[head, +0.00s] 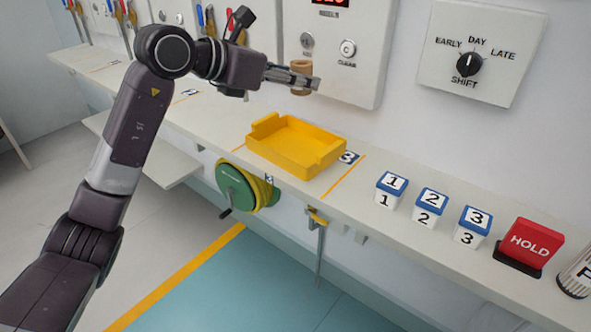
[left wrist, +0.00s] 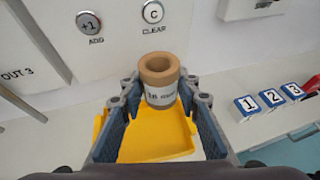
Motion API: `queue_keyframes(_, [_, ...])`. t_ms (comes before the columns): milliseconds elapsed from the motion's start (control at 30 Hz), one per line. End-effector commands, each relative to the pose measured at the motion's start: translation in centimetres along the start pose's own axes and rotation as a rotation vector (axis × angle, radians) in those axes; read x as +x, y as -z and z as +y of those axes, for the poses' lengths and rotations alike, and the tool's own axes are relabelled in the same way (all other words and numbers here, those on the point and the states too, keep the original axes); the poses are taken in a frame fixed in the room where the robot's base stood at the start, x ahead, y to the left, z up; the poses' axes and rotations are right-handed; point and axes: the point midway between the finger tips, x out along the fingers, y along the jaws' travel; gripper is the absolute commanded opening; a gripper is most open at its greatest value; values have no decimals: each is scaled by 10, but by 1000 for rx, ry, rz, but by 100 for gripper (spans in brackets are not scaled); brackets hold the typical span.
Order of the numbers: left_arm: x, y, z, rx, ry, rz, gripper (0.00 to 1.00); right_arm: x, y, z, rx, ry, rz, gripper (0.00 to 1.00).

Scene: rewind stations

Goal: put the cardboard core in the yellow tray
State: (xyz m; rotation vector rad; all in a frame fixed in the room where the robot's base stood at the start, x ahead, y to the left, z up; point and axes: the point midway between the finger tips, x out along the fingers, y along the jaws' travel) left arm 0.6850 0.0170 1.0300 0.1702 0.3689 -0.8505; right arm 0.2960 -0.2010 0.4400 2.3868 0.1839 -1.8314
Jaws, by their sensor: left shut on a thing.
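The cardboard core (head: 301,84) is a short brown tube, held upright between the fingers of my left gripper (head: 305,80). In the left wrist view the core (left wrist: 160,77) shows its open top and a white label with partly readable print. My left gripper (left wrist: 160,95) is shut on it. The yellow tray (head: 297,147) sits on the counter below and a little in front of the gripper, apart from the core. The tray (left wrist: 150,150) also shows beneath the fingers in the left wrist view. The tray looks empty in the head view. My right gripper is not in view.
Blocks numbered 1 (head: 390,190), 2 (head: 429,206) and 3 (head: 472,227) stand right of the tray, then a red HOLD sign (head: 530,240). A wall panel with buttons (head: 348,48) is close behind the gripper. A green reel (head: 240,187) hangs below the counter (head: 350,215).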

Motion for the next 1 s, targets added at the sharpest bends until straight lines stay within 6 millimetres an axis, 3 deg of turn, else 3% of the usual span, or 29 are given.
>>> queue_keyframes(33, [8, -2, 0, 1, -17, -4, 11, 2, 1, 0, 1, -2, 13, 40])
queue_keyframes(233, [17, -28, 1, -24, -68, -3, 11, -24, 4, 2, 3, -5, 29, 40])
queue_keyframes(400, [21, -30, 1, -35, -83, 0, 11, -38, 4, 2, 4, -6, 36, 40])
queue_keyframes(633, [42, 21, 1, -39, -83, 2, 11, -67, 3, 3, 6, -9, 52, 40])
queue_keyframes(800, [59, 63, 1, -38, -82, 1, 11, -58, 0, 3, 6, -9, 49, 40])
queue_keyframes(1000, [74, 99, 0, -36, -83, -1, 11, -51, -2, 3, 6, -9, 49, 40])
